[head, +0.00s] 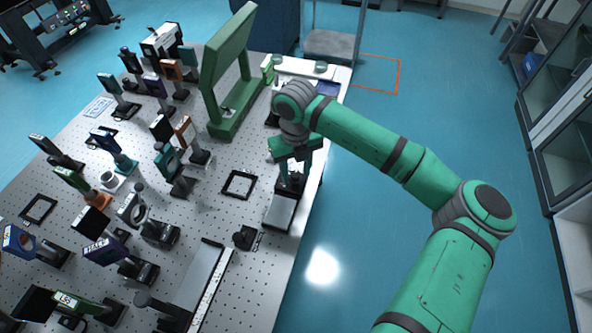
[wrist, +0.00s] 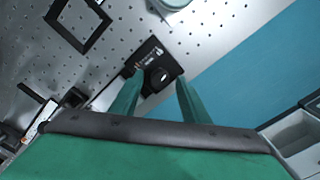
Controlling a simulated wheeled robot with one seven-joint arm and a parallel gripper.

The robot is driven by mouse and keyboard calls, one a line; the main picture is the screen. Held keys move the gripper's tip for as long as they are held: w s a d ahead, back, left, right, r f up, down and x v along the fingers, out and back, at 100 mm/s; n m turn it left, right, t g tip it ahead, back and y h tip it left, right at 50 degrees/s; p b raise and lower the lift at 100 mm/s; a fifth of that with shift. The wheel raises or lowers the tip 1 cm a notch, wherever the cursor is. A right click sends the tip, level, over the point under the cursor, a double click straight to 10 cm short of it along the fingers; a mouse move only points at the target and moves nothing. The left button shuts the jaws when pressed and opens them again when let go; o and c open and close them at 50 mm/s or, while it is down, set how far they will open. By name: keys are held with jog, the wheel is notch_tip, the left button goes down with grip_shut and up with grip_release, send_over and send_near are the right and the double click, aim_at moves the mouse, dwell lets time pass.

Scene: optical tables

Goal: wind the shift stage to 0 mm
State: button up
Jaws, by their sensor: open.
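A small black unit with a round dark knob (wrist: 158,77) and pale markings sits near the table edge; I take it as part of the shift stage, but no readable scale shows. In the head view its dark body (head: 290,184) stands right under my gripper, with a pale flat plate (head: 280,212) on the near side. My gripper (head: 293,170) points down over it from above. In the wrist view its two green fingers (wrist: 157,88) are apart, one on each side of the knob, and whether they touch it cannot be told.
A black square frame (head: 240,171) lies left of the gripper. A small black block (head: 245,237) and a long pale rail (head: 203,275) lie nearer. A tall green frame (head: 207,85) stands behind. Several mounted optics fill the left of the table; floor (head: 345,230) is clear at right.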

grip_shut()
jog(key=c, duration=1.1)
grip_release()
jog(key=shift+o, duration=0.2)
jog(key=shift+n, duration=0.3)
jog(key=n, duration=0.2)
jog(key=shift+d+r+n, duration=0.1)
jog(key=shift+n, duration=0.2)
jog(key=n, duration=0.4)
jog(key=shift+w+n, duration=0.1)
jog(key=shift+n, duration=0.2)
jog(key=n, duration=0.4)
jog(key=shift+n, duration=1.8)
jog(key=shift+n, duration=0.3)
